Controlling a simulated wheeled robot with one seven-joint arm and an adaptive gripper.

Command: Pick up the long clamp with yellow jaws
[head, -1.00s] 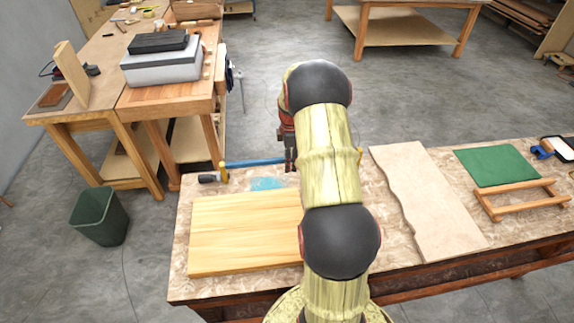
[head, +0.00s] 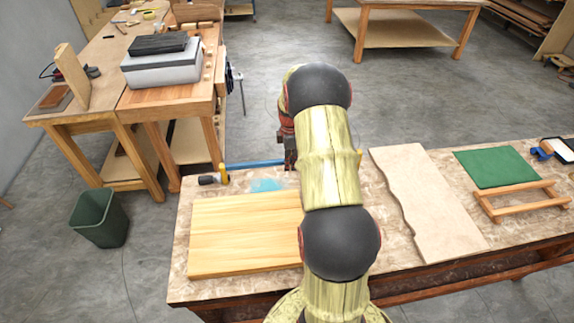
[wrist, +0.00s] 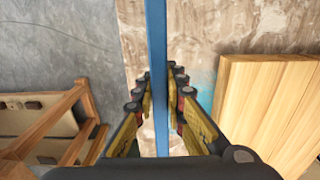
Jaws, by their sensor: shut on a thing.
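The long clamp (head: 255,164) lies along the far edge of the near workbench. It has a blue bar, yellow jaws and a black handle at its left end. One yellow jaw (head: 224,174) shows near the handle, and a bit of yellow shows to the right of my arm. My arm hides part of the bar. My gripper (head: 290,164) is at the bar, between the two yellow parts. In the wrist view, the blue bar (wrist: 156,40) runs between the fingers of my gripper (wrist: 163,85), which are shut on it. I cannot tell whether the clamp is clear of the bench.
A light wooden board (head: 240,235) lies on the workbench (head: 180,270) beside a light-blue patch. A wavy-edged board (head: 425,200), a green sheet (head: 497,166) and a wooden frame (head: 520,200) lie to the right. A green bin (head: 98,217) stands on the floor at left.

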